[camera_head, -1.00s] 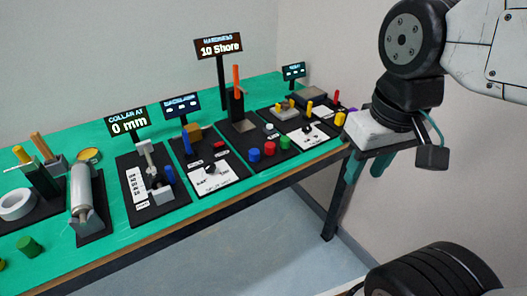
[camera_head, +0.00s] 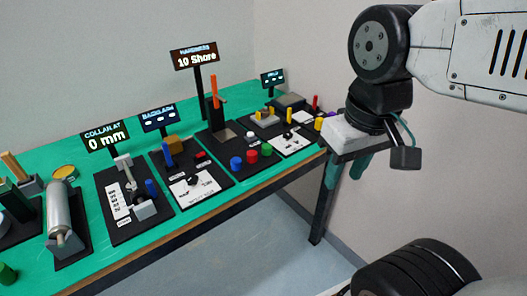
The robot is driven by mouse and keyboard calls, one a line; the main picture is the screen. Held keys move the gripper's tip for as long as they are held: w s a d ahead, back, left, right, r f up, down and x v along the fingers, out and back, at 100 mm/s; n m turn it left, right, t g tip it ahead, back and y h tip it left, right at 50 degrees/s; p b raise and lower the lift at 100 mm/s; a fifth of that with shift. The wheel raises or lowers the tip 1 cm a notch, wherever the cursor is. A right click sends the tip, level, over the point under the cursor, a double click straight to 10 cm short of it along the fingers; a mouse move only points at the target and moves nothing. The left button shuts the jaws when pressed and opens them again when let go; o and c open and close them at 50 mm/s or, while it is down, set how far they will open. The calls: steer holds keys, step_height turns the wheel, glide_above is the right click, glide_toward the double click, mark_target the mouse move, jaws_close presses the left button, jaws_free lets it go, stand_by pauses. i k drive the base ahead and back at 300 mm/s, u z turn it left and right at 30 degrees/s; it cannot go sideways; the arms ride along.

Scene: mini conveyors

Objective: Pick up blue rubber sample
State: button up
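A small blue cylinder (camera_head: 236,164), which looks like the blue rubber sample, stands on the dark board in front of the "10 Shore" hardness sign (camera_head: 195,57). A red cylinder (camera_head: 251,157) and a green cylinder (camera_head: 266,149) stand in a row to its right. My gripper (camera_head: 347,170) hangs down at the right, near the right end of the bench. It has a pale body and two teal fingers, which are apart with nothing seen between them. It is well to the right of the blue cylinder in the picture.
The green-topped bench (camera_head: 80,238) carries several boards with signs. An orange upright piece (camera_head: 215,90) rises behind the samples. A collar station (camera_head: 130,185) with another blue part and a grey roller (camera_head: 59,212) stand to the left. The floor in front is clear.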

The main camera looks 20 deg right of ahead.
mark_target(236, 162)
steer(key=z, duration=0.55)
steer(key=k, duration=1.3)
steer(key=z, duration=0.65)
steer(key=i, duration=1.5)
steer(key=u, duration=0.65)
